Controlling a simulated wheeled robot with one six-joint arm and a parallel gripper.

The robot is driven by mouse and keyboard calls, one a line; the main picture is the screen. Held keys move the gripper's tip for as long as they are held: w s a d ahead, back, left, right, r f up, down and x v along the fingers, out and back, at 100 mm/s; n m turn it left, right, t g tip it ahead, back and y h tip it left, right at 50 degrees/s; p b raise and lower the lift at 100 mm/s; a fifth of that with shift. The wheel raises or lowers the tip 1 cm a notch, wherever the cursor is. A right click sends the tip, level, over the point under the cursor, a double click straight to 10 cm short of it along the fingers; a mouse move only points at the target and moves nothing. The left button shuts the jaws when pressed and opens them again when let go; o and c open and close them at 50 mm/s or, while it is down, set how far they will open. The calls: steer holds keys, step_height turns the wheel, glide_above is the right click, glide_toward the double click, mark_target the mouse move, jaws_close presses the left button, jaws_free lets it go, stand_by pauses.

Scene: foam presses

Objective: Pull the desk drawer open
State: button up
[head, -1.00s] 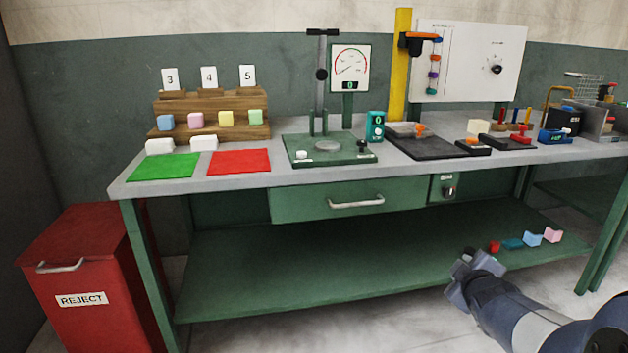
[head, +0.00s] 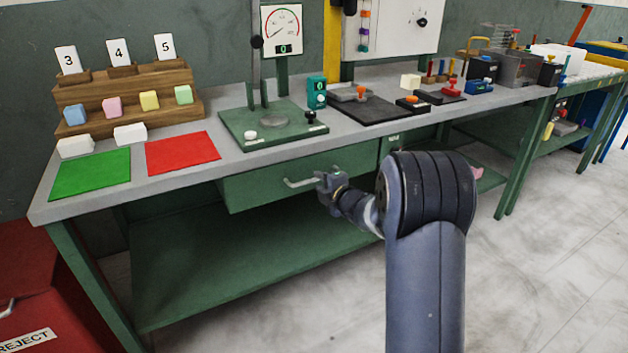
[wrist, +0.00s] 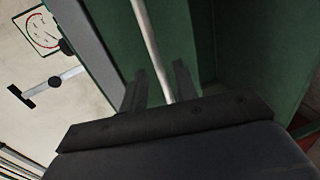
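The green desk drawer (head: 255,189) is under the grey worktop and looks shut. Its pale bar handle (head: 298,183) runs across the front. In the head view my gripper (head: 323,183) is at the right part of the handle and hides some of it. In the wrist view the handle (wrist: 148,35) runs down between the two dark fingers of my gripper (wrist: 160,82). The fingers stand apart, one on each side of the bar, with a gap visible. The drawer front (wrist: 115,40) shows behind them.
The worktop holds a green press (head: 270,128), a red mat (head: 182,152) and a green mat (head: 90,174). The lower shelf (head: 200,270) lies under the drawer. A red reject bin (head: 35,300) stands at the left. The floor in front is clear.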

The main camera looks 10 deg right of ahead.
mark_target(317, 180)
steer(key=shift+x, duration=1.85)
jaws_close()
